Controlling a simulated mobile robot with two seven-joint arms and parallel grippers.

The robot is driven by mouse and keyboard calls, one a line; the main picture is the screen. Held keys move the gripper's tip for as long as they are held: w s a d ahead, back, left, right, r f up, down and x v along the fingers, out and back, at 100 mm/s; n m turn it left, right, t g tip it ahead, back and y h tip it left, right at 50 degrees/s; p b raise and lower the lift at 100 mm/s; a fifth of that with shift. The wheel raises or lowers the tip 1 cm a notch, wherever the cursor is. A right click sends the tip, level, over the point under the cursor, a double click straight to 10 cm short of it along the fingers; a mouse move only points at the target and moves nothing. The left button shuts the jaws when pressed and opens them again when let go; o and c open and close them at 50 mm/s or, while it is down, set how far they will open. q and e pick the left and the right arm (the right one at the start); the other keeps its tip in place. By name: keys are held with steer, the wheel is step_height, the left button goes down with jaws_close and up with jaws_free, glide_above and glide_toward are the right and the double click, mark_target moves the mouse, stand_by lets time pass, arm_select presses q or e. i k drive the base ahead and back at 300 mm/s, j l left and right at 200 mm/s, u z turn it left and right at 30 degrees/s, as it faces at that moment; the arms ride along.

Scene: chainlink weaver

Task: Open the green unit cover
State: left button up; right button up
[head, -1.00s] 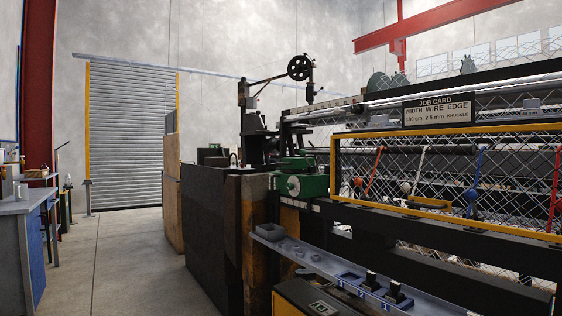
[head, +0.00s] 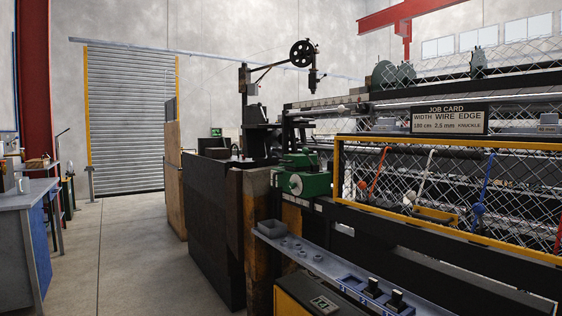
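The green unit (head: 303,177) is a small green housing with a pale round disc on its front face. It sits at the left end of the long wire-weaving machine, just left of the yellow guard frame, near the middle of the head view. I cannot tell from here which part of it is the cover or how it is fastened. Neither of my grippers shows in the head view.
A yellow guard frame (head: 337,174) with mesh runs right of the green unit. A grey shelf (head: 300,254) with numbered slots juts out in front. Dark panels (head: 212,213) stand to the left. A workbench (head: 25,205) is at far left. The concrete floor (head: 130,250) between is clear.

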mark_target(301, 160)
steer(key=i, duration=1.55)
steer(key=i+z, duration=0.15)
steer(key=i, duration=0.3)
steer(key=i+j+z, duration=0.15)
steer(key=i, duration=0.3)
steer(key=i+j+z, duration=0.2)
steer(key=i, duration=0.25)
steer(key=z, duration=0.15)
